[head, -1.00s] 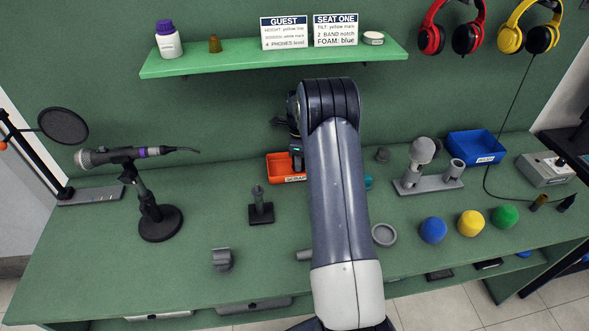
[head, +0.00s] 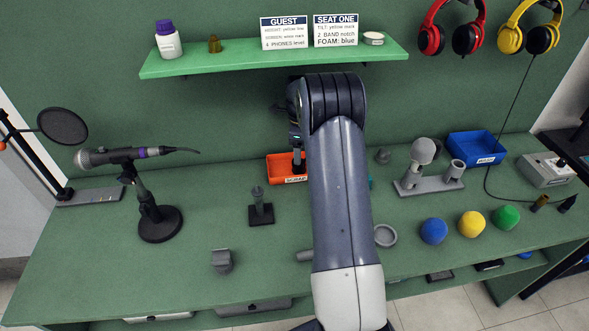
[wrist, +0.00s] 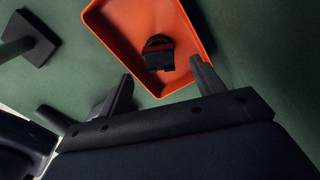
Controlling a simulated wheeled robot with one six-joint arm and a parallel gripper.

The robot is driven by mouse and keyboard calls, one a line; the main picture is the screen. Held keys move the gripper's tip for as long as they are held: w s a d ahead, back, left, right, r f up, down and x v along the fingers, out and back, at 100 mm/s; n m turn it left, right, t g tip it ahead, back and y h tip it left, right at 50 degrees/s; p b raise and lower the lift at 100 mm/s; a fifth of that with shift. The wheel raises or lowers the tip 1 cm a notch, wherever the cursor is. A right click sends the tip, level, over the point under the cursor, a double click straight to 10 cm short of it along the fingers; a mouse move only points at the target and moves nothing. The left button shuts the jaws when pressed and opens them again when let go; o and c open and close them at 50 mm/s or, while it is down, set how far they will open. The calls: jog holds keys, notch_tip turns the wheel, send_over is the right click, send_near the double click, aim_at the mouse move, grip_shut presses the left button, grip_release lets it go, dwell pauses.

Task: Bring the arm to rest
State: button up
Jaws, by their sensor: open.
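My arm reaches forward over the middle of the green table in the head view. My gripper (wrist: 160,82) shows in the wrist view with its two dark fingers spread apart and nothing between them. It is at the near side of the orange bin (wrist: 95,22), over or close to its rim. A small dark object (wrist: 158,53) lies inside the bin, clear of the fingers. In the head view the orange bin (head: 279,171) is partly hidden by my arm, and the fingertips are hard to make out.
A microphone on a stand (head: 150,205) and a small dark post (head: 261,210) stand left of my arm. A grey holder (head: 425,186), blue bin (head: 475,146) and coloured foam balls (head: 471,224) are to the right. A green shelf (head: 275,58) is behind, above the table.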

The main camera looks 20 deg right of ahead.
jog(key=shift+r, duration=1.5)
notch_tip(320, 180, down, 7)
jog(key=shift+f+p, duration=0.1)
jog(key=shift+p, duration=0.25)
notch_tip(320, 180, up, 4)
jog(key=shift+f+p, duration=0.1)
jog(key=shift+p, duration=1.15)
jog(key=shift+r+p, duration=0.5)
jog(key=shift+r, duration=0.4)
